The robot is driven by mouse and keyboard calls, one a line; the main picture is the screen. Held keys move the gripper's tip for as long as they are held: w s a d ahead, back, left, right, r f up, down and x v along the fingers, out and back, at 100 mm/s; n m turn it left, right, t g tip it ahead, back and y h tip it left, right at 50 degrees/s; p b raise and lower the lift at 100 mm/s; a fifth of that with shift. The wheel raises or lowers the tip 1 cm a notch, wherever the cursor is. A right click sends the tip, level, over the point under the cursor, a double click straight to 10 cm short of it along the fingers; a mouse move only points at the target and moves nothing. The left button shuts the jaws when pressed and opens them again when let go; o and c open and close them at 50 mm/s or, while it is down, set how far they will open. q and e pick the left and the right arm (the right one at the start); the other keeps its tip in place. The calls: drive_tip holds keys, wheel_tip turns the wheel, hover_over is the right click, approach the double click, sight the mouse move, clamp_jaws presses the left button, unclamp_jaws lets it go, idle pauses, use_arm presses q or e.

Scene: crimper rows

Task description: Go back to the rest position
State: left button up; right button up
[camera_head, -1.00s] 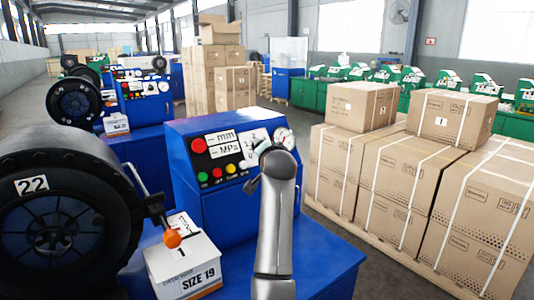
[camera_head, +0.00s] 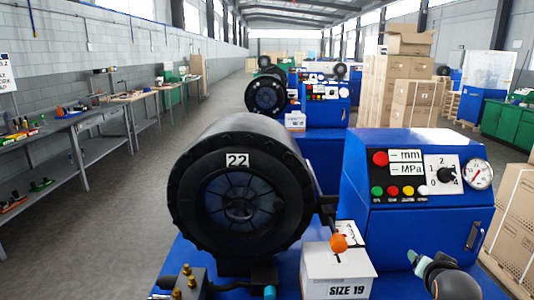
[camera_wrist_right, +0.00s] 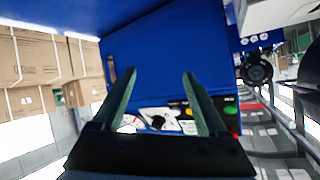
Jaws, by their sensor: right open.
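My right gripper (camera_head: 413,259) shows at the lower right of the head view, in front of the blue control box (camera_head: 420,235) and below its panel. In the right wrist view its two green fingers (camera_wrist_right: 160,75) stand wide apart with nothing between them. The blue box side fills the view beyond them, and part of the panel with its buttons shows between and behind the fingers. The panel has a black rotary knob (camera_head: 446,175), coloured buttons and a gauge (camera_head: 479,175). My left gripper is not in view.
A black crimper head (camera_head: 240,195) marked 22 stands left of the box. A white SIZE 19 carton (camera_head: 337,272) sits between them, under an orange ball-ended lever (camera_head: 339,243). Cardboard cartons (camera_head: 515,220) stand at the right. The aisle floor (camera_head: 120,220) at the left is clear.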

drive_tip(key=s+a+f+n+g+y, duration=0.2)
drive_tip(key=s+a+f+n, duration=0.2)
drive_tip(key=s+a+f, duration=0.45)
drive_tip(key=s+a+f+n+g+y, duration=0.25)
drive_tip(key=s+a+f+n, duration=0.2)
drive_tip(key=s, duration=0.65)
drive_tip(key=s+a+f+n+g+y, duration=0.25)
drive_tip(key=s+a+f, duration=0.4)
drive_tip(key=s, duration=0.35)
drive_tip(key=w+a+f+t, duration=0.2)
drive_tip(key=f, duration=0.3)
drive_tip(key=w+a+f+t+y, duration=0.1)
drive_tip(key=w+a+f+t, duration=0.1)
drive_tip(key=f, duration=0.3)
drive_tip(key=shift+w+a+f+t, duration=0.15)
drive_tip(key=shift+w+a+t, duration=0.2)
drive_tip(key=shift+t, duration=0.35)
